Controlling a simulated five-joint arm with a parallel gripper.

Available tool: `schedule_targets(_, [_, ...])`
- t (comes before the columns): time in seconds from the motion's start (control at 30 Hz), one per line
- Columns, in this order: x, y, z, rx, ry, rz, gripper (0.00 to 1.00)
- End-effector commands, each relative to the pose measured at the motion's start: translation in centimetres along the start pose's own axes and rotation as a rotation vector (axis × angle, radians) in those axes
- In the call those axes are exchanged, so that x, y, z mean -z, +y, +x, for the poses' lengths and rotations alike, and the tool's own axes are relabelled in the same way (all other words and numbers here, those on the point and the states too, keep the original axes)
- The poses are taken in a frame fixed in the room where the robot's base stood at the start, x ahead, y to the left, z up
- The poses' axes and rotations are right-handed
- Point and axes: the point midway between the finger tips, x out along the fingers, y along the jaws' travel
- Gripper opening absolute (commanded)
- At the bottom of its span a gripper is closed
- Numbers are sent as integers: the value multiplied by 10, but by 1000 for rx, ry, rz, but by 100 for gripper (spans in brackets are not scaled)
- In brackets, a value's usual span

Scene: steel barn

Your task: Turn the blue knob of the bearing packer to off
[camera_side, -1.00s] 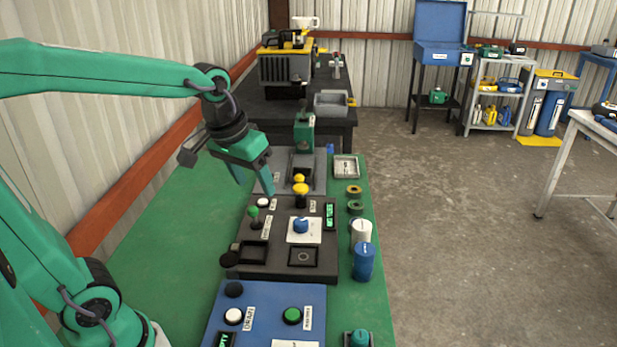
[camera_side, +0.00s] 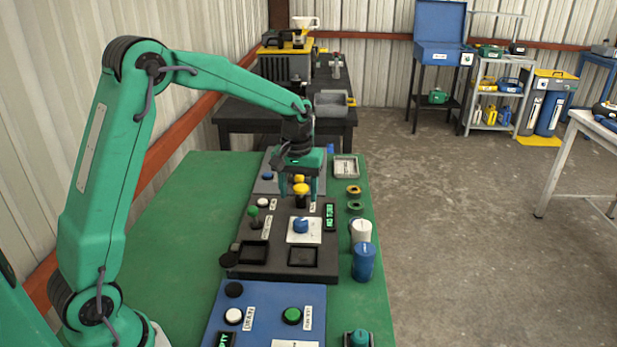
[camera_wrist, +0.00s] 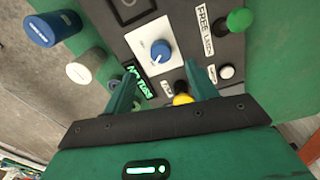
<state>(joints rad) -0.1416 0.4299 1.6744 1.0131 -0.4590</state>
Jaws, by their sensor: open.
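The blue knob (camera_side: 300,226) sits on a white plate on the dark panel of the bearing packer (camera_side: 245,272). In the wrist view the blue knob (camera_wrist: 161,50) shows a white pointer mark on its lower edge; the plate's markings are too small to read. My gripper (camera_side: 299,193) is open, pointing down over the far part of the panel, beyond the knob. In the wrist view my gripper (camera_wrist: 161,69) has its fingers apart, with the knob ahead of the tips and not between them.
A yellow button (camera_side: 301,188) stands close by my fingers. A green-topped lever (camera_side: 253,211), a white button (camera_side: 263,202) and a green-lit display (camera_side: 330,216) surround the knob. White (camera_side: 361,232) and blue (camera_side: 364,262) cylinders stand at the right. Green bench is clear at left.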

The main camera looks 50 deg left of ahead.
Motion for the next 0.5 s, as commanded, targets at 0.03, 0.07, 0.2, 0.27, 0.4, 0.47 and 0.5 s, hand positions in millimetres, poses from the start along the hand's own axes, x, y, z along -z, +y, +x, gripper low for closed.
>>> schedule_targets(0.03, [4, 0, 7, 5, -9, -10, 57])
schedule_targets(0.07, [6, 1, 9, 6, -12, -15, 57])
schedule_targets(0.2, [10, 1, 16, 11, -21, -31, 57])
schedule_targets(0.27, [11, 1, 18, 11, -22, -33, 57])
schedule_targets(0.4, [11, 1, 18, 11, -22, -33, 57])
schedule_targets(0.47, [11, 1, 19, 12, -22, -33, 57])
schedule_targets(0.5, [11, 1, 20, 12, -23, -33, 57])
